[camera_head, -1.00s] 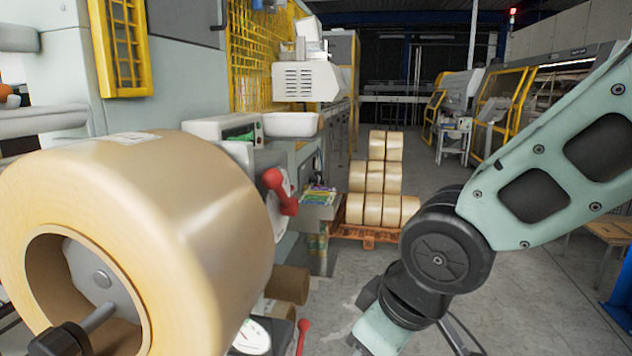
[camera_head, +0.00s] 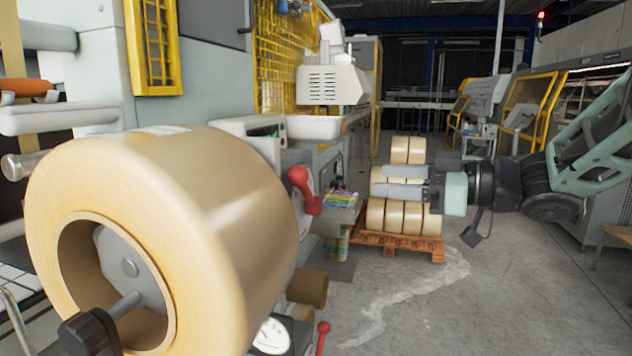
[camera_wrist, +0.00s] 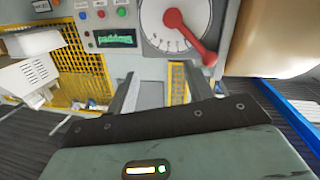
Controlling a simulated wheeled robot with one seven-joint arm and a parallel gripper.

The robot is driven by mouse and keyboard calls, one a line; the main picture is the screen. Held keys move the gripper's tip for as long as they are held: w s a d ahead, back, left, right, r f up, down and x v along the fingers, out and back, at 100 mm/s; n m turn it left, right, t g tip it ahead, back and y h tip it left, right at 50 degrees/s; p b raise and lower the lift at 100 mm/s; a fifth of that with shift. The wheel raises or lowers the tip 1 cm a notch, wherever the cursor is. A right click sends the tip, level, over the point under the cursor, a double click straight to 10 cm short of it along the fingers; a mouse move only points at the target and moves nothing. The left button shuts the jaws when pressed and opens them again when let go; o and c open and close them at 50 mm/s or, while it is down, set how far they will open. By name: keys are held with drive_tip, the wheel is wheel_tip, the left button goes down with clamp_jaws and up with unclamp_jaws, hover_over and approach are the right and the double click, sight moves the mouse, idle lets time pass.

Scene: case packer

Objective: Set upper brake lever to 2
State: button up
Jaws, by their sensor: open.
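The upper brake lever (camera_head: 304,190) is red and stands on the machine just right of the big tape roll in the head view. In the wrist view the red lever (camera_wrist: 188,35) lies across a white dial (camera_wrist: 150,22), its knob toward the lower right. The dial's numbers are too small to read. My gripper (camera_head: 384,180) is open and empty, to the right of the lever and apart from it, its fingers pointing left. In the wrist view my gripper (camera_wrist: 160,80) shows two spread fingers below the dial.
The large tan tape roll (camera_head: 215,210) fills the left foreground. A lower red lever (camera_head: 322,337) and a gauge (camera_head: 272,335) sit beneath the upper lever. Stacked rolls on a wooden pallet (camera_head: 400,243) stand behind my gripper. The floor (camera_head: 480,310) at right is clear.

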sight(306, 191)
drive_tip(key=s+d+r+n+g+y, duration=0.1)
drive_tip(key=s+d+n+g+y, duration=0.2)
drive_tip(key=s+d+g, duration=0.15)
drive_tip(key=w+a+g+p, duration=0.1)
drive_tip(key=a+p, duration=0.3)
drive_tip(key=a, duration=1.3)
drive_tip(key=shift+w+a+r+p, duration=0.15)
drive_tip(key=shift+w+a+p, duration=0.05)
drive_tip(key=shift+w+p, duration=0.15)
clamp_jaws()
